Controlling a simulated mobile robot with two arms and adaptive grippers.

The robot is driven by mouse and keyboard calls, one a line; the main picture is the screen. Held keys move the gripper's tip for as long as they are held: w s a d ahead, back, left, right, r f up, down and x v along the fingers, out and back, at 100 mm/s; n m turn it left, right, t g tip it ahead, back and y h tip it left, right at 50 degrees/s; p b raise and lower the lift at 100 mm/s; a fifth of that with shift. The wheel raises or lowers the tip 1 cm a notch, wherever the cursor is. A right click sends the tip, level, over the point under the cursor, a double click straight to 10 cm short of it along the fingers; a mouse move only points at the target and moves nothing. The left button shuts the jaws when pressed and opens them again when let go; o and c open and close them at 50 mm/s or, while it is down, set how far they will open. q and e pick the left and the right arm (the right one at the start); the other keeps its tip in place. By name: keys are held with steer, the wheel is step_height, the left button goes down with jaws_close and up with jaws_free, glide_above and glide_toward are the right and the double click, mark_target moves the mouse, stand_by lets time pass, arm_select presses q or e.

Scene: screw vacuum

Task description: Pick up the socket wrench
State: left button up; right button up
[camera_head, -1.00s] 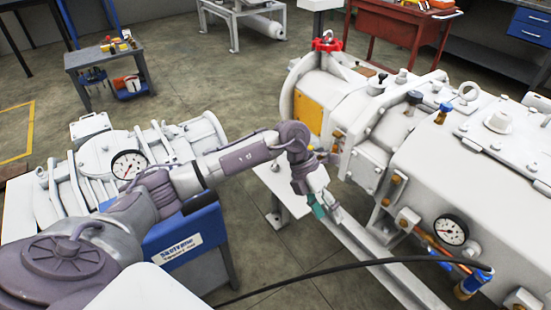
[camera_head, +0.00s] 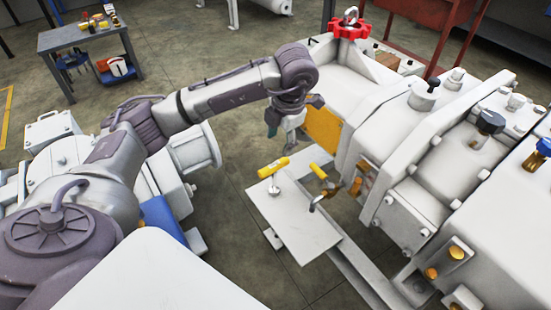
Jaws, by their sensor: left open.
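A small grey-white platform (camera_head: 300,225) beside the large white machine carries two tools with yellow handles. One is a T-shaped tool (camera_head: 273,169) standing upright at the platform's far left corner. The other tool (camera_head: 317,172) stands to its right, with a dark bent metal part below. I cannot tell for sure which is the socket wrench. My left gripper (camera_head: 284,126) hangs beyond the platform, just above and behind the T-shaped tool in the picture. It is open and appears empty, with a teal fingertip showing. My right gripper is out of view.
The white machine (camera_head: 420,150) with bolts and a yellow panel (camera_head: 323,128) fills the right side. A red valve wheel (camera_head: 349,27) tops its far end. A grey side table (camera_head: 85,38) with small items stands at the back left. Open floor lies between.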

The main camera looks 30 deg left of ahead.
mark_target(274, 166)
arm_select(q)
steer(key=f, duration=0.2)
steer(key=a+f+b, duration=0.1)
steer(key=f, duration=0.5)
steer(key=shift+a+f, duration=0.1)
steer(key=shift+a, duration=0.05)
steer(key=shift+a+f+b, duration=0.2)
steer(key=shift+f+b, duration=0.15)
steer(key=shift+f, duration=0.25)
steer(key=shift+a+f+b, duration=0.15)
steer(key=shift+f+b, duration=0.15)
steer(key=shift+f, duration=0.25)
steer(key=shift+w+a+f, duration=0.1)
steer(key=shift+f, duration=0.4)
steer(key=shift+w+a+f, duration=0.1)
steer(key=shift+f, duration=0.35)
steer(key=shift+a+f, duration=0.1)
steer(key=shift+f, duration=0.15)
jaws_close()
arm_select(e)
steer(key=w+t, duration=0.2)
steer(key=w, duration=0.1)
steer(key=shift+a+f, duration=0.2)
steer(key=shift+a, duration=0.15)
